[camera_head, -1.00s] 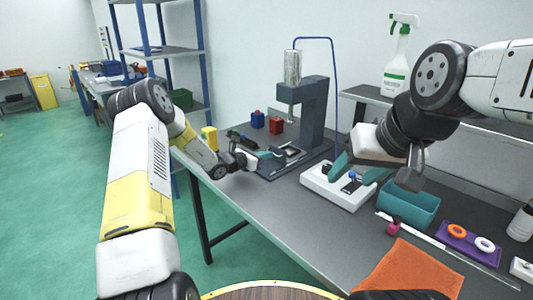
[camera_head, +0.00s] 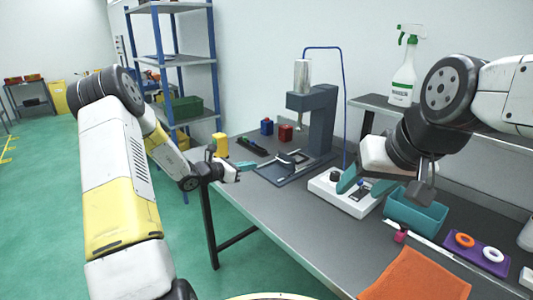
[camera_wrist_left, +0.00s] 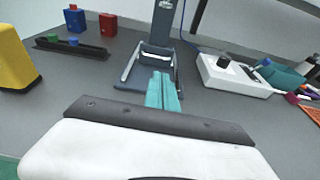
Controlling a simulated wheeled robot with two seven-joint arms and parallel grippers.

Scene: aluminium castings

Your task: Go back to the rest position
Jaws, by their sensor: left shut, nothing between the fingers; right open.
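My left gripper (camera_head: 246,166) is at the table's left edge in the head view, left of the press fixture. Its teal fingers are together and empty; in the left wrist view they (camera_wrist_left: 162,92) point towards the press base. My right gripper (camera_head: 364,187) is above or at the white device (camera_head: 332,190) with its two teal fingers apart. I see nothing held between them, but the wrist partly hides the view, and I cannot tell whether they touch the device.
A grey press (camera_head: 320,120) stands at the back of the table (camera_head: 285,215). Red (camera_head: 286,133), blue (camera_head: 267,127) and yellow (camera_head: 220,145) containers are left of it. A teal bin (camera_head: 415,215), orange cloth (camera_head: 418,277) and purple tray (camera_head: 475,253) lie right. Shelving (camera_head: 172,60) stands behind my left arm.

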